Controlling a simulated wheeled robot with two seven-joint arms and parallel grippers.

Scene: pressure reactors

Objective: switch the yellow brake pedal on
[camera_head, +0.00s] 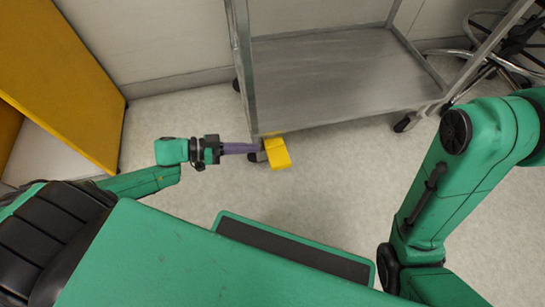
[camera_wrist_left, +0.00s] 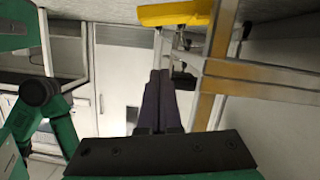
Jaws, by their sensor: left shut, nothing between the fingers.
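The yellow brake pedal (camera_head: 277,153) sits low at the near left corner of the metal cart, by a caster. In the left wrist view the yellow pedal (camera_wrist_left: 176,13) shows at the top, beyond the fingertips. My left gripper (camera_head: 257,148) reaches in from the left with its purple fingers pointing at the pedal. The fingers are shut and empty, with tips right beside the pedal's left side; I cannot tell whether they touch. In the left wrist view the closed fingers (camera_wrist_left: 159,76) lie in the middle. My right arm shows, but its gripper is out of view.
The grey metal cart (camera_head: 340,75) stands at the back, its lower shelf above the pedal. A yellow panel (camera_head: 65,80) stands at the left. A wheeled chair base (camera_head: 495,60) is at the back right. The floor (camera_head: 340,180) in front of the cart is clear.

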